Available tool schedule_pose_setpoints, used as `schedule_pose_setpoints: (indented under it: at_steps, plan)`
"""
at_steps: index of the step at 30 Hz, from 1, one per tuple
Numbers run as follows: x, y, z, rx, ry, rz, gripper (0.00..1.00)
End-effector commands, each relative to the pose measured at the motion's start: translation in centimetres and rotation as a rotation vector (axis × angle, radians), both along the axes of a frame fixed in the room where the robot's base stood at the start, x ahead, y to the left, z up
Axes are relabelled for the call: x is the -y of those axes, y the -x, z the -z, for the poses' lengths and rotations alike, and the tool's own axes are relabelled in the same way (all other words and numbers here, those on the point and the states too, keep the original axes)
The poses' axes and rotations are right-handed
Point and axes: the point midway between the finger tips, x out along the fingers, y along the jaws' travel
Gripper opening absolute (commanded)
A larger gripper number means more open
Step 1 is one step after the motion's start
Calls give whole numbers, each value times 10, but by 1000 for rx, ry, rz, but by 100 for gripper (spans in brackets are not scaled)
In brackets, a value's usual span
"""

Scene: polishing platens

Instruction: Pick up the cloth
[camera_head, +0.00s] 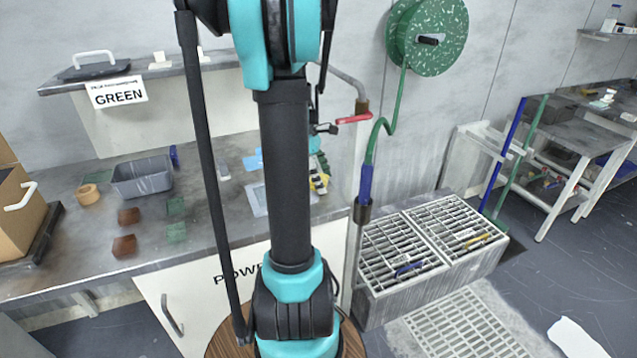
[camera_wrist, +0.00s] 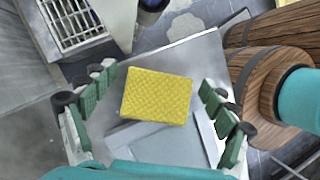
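A yellow, textured square cloth (camera_wrist: 157,95) lies flat on the grey counter top in the wrist view, slightly turned. My gripper (camera_wrist: 158,80) is open, with green-padded fingers to the left and right of the cloth and clear gaps on both sides. The cloth is not gripped; how high the fingers are above it is hard to tell. In the head view my arm hides most of this area; only a small patch of yellow and green shows beside it, too small to tell apart.
Pale flat sheets or a plate (camera_wrist: 150,145) lie beside the cloth. A slatted grate box (camera_head: 400,285) stands at right. A white sheet (camera_head: 575,338) lies on the floor.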

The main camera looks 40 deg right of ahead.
Motion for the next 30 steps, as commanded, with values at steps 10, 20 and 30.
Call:
schedule_pose_setpoints:
  at_steps: [10,20,30]
  plan:
    - [0,0,0,0,0,0,44]
    - [0,0,-6,0,0,0,41]
    - [-1,1,-54,0,0,0,41]
